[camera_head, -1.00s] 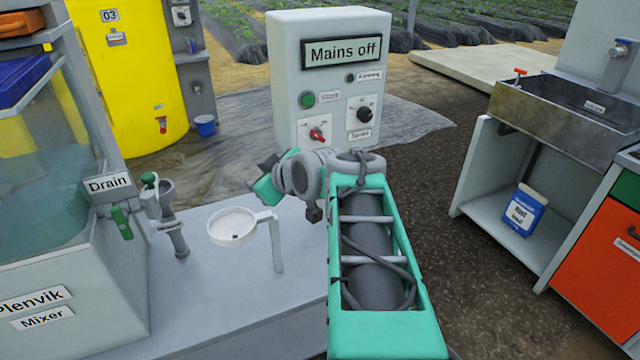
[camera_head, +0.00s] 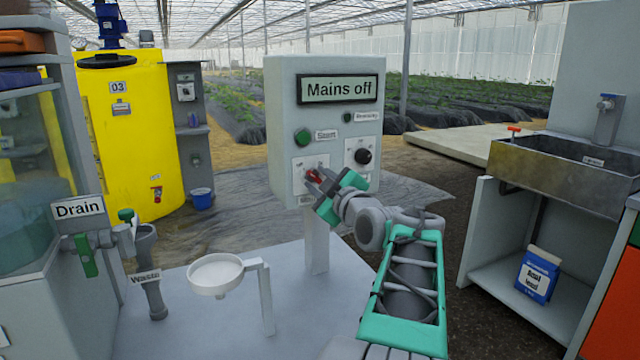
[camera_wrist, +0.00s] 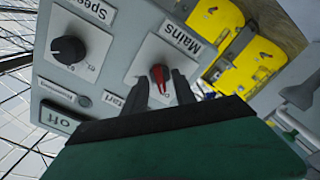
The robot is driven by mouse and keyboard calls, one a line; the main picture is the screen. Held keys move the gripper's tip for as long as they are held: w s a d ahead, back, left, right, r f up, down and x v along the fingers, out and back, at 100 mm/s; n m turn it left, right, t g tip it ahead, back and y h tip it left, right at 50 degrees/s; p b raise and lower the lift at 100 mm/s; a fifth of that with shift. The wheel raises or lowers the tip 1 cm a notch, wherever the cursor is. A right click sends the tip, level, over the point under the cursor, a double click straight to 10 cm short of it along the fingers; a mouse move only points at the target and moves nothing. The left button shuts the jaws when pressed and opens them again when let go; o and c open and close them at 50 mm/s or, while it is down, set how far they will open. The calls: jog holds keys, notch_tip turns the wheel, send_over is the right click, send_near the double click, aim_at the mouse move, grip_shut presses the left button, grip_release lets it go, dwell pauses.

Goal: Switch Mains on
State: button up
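The grey control box (camera_head: 285,125) stands ahead, with a display (camera_head: 339,89) reading "Mains off". Its red Mains knob (camera_head: 312,174) sits low on the left of the panel. The knob also shows in the wrist view (camera_wrist: 159,76), where the panel appears upside down, on a white plate labelled "Mains". My gripper (camera_head: 322,182) is at the knob, with its fingertips (camera_wrist: 160,90) on either side of it. The fingers look apart, with some gap around the knob; contact is not clear. The fingers partly hide the knob in the head view.
A black Speed knob (camera_head: 363,156) is close on the right, and a green Start button (camera_head: 303,138) is above. A white cup on a bracket (camera_head: 215,275) and a Waste pipe (camera_head: 152,275) stand at the left. A sink (camera_head: 560,175) is at the right.

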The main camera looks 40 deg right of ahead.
grip_shut()
dwell(0.3)
jog(key=shift+d, duration=0.1)
